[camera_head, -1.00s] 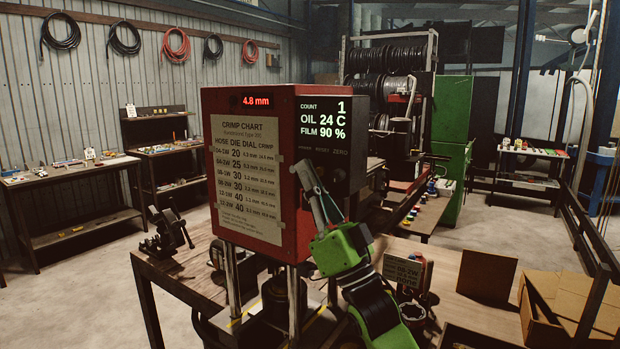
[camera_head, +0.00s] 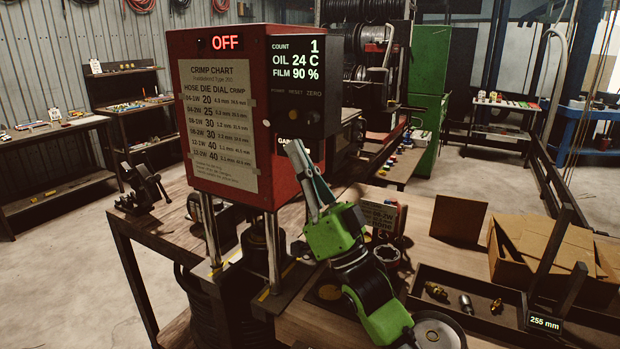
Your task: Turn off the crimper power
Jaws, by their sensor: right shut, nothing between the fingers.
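The red crimper (camera_head: 290,183) stands on the wooden bench at the middle of the head view. Its front display (camera_head: 226,42) reads OFF in red. The black control panel (camera_head: 297,75) on its right side shows COUNT 1, OIL 24 C and FILM 90 %, with small labels POWER, RESET and ZERO below. My right gripper (camera_head: 296,150) is shut and empty, its fingers pointing up just below the panel, close to the crimper's side. I cannot tell whether it touches the housing. The left gripper is not in view.
A vise (camera_head: 143,188) sits on the bench's left corner. To the right are a dark tray (camera_head: 420,276) with brass fittings, an open cardboard box (camera_head: 545,250) and a readout showing 255 mm (camera_head: 544,322). A round metal dish (camera_head: 438,332) lies near the front.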

